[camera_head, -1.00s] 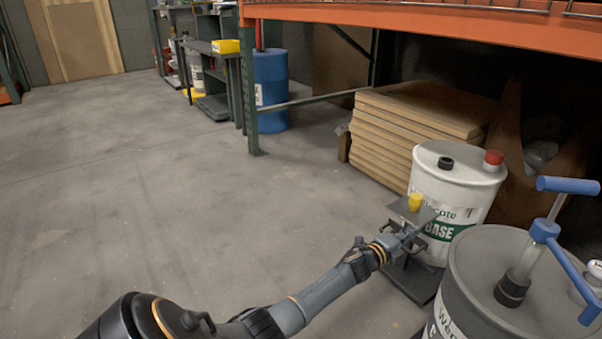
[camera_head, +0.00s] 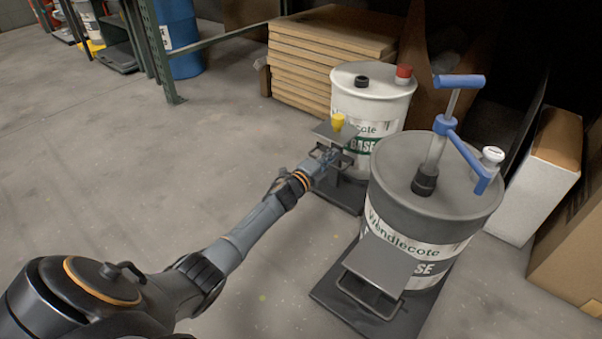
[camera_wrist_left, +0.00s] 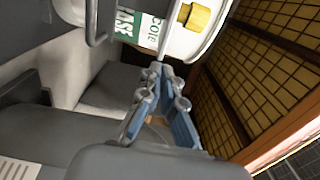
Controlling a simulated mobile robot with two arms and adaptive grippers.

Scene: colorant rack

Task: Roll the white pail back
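The white pail (camera_head: 375,107) stands upright on a dark wheeled stand (camera_head: 345,196), with a black cap and a red cap on its lid. A small plate with a yellow cup (camera_head: 338,122) is in front of it. The pail's label and the yellow cup also show in the left wrist view (camera_wrist_left: 127,22). My left gripper (camera_head: 322,158) is at the handle below this plate, in front of the pail. In the left wrist view its fingertips (camera_wrist_left: 162,74) are close together, and a dark handle bar shows at the left. I cannot tell whether they grip anything. My right gripper is not in view.
A grey-topped drum (camera_head: 425,205) with a blue hand pump stands close on the right, on its own dark stand. Stacked boards (camera_head: 325,45) are behind the white pail. Cardboard boxes (camera_head: 560,225) are at the right. The floor at left is clear.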

